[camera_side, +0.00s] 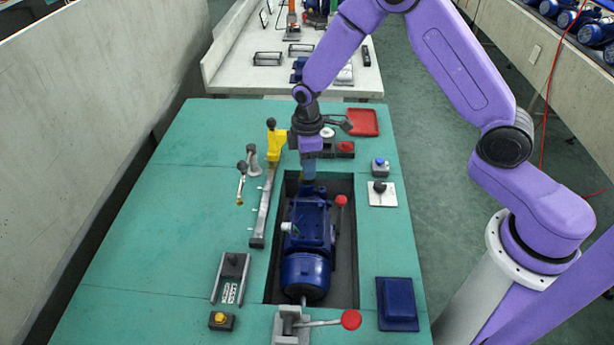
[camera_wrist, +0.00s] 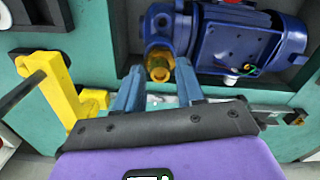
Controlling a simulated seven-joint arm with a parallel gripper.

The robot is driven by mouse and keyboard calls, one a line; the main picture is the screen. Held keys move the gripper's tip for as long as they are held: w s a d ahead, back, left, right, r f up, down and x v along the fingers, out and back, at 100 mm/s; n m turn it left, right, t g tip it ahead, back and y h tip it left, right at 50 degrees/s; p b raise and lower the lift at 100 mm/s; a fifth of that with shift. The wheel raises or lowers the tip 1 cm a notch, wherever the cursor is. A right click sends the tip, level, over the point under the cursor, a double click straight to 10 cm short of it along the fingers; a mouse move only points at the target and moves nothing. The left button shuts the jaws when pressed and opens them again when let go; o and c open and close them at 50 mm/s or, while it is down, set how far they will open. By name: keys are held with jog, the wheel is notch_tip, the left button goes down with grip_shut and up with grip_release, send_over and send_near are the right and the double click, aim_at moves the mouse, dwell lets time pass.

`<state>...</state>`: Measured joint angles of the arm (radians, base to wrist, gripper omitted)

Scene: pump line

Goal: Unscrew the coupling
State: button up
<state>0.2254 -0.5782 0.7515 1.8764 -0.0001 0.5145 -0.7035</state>
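A blue pump with its motor (camera_side: 310,225) lies in a dark recess in the green worktop; it also shows in the wrist view (camera_wrist: 240,40). A brass-yellow fitting (camera_wrist: 159,66), which looks like the coupling, sits at the pump's near end in the wrist view. My gripper (camera_side: 309,180) points down at the far end of the recess, over the pump's end. In the wrist view its two blue fingers (camera_wrist: 160,72) are apart, one on each side of the fitting. I cannot tell whether they touch it. In the side view the fitting is hidden.
A yellow lever bracket (camera_side: 277,142) on a grey bar stands close left of my gripper. A red-knobbed lever (camera_side: 341,200) rises at the recess's right edge. A red tray (camera_side: 363,122) and a red-button box (camera_side: 346,148) are behind right.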

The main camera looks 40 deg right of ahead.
jog(key=shift+r, duration=2)
